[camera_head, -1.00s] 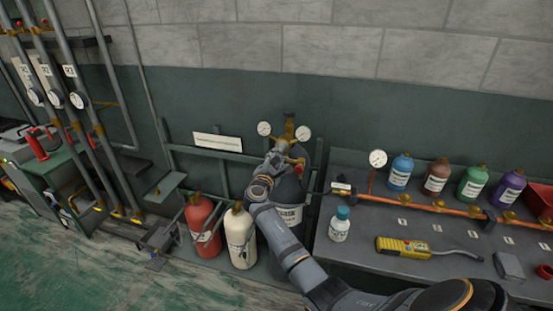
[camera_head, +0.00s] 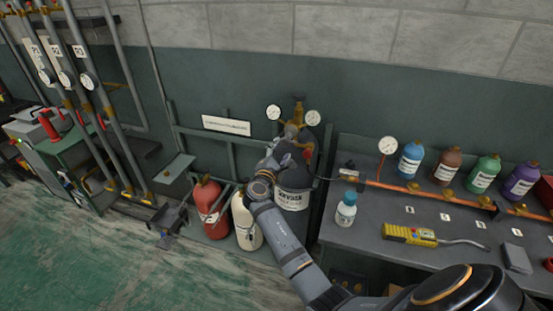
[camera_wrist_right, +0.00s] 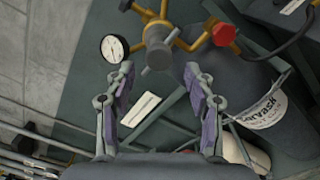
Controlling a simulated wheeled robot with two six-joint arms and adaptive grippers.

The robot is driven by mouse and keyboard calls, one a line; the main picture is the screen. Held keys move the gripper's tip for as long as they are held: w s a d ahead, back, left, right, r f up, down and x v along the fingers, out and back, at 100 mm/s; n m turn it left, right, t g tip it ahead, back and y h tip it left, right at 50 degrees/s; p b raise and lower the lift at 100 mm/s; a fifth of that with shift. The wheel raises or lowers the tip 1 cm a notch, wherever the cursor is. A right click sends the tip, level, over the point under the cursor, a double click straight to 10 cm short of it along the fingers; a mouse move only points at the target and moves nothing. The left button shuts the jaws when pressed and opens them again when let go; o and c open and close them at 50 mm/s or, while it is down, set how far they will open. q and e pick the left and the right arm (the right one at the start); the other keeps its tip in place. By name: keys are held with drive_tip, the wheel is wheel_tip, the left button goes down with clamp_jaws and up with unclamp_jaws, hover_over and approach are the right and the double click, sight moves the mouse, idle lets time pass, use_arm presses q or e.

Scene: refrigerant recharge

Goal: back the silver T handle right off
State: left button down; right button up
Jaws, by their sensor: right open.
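The brass regulator (camera_head: 297,115) with two round gauges stands on top of a dark grey cylinder (camera_head: 292,198). In the right wrist view, a short grey stem (camera_wrist_right: 158,56) sticks out of the brass body toward me. My right gripper (camera_wrist_right: 159,70) is open, with one finger on each side of the stem in the picture and nothing held. In the head view my right gripper (camera_head: 288,148) is just in front of the regulator and hides the handle. My left gripper is not in view.
A red knob (camera_wrist_right: 223,34) sits beside the regulator, and a white-faced gauge (camera_wrist_right: 114,48) is on the other side. Red (camera_head: 209,208) and cream (camera_head: 244,222) bottles stand left of the cylinder. A bench (camera_head: 375,240) with bottles and a yellow detector (camera_head: 410,235) is at right.

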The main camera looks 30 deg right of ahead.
drive_tip(key=v, duration=0.6)
drive_tip(key=shift+a, duration=0.2)
drive_tip(key=shift+s, duration=0.15)
drive_tip(key=s+a+f+g+y, duration=0.1)
drive_tip(key=a+f+y, duration=0.15)
drive_tip(key=f, duration=0.85)
drive_tip(key=s+a+f+g+y, duration=0.1)
drive_tip(key=f+y, duration=0.2)
drive_tip(key=f, duration=0.8)
drive_tip(key=s+a+f+m+g+y, duration=0.1)
drive_tip(key=s+f+m+y, duration=0.1)
drive_tip(key=s+f, duration=0.6)
drive_tip(key=s+a+f+m+g+y, duration=0.15)
drive_tip(key=s+f, duration=0.25)
drive_tip(key=f, duration=0.7)
drive_tip(key=s+f+m+g+y, duration=0.1)
drive_tip(key=s+f, duration=0.5)
drive_tip(key=s, duration=0.6)
drive_tip(key=s+f+m+g+y, duration=0.1)
drive_tip(key=s+f+m+g, duration=0.2)
drive_tip(key=s, duration=0.9)
drive_tip(key=s+f+m+g+y, duration=0.1)
drive_tip(key=s+f+m+g, duration=0.1)
drive_tip(key=s+f+m, duration=0.5)
drive_tip(key=s+f, duration=0.2)
drive_tip(key=s, duration=0.3)
drive_tip(key=shift+s+d+y, duration=0.35)
drive_tip(key=shift+s+y, duration=0.05)
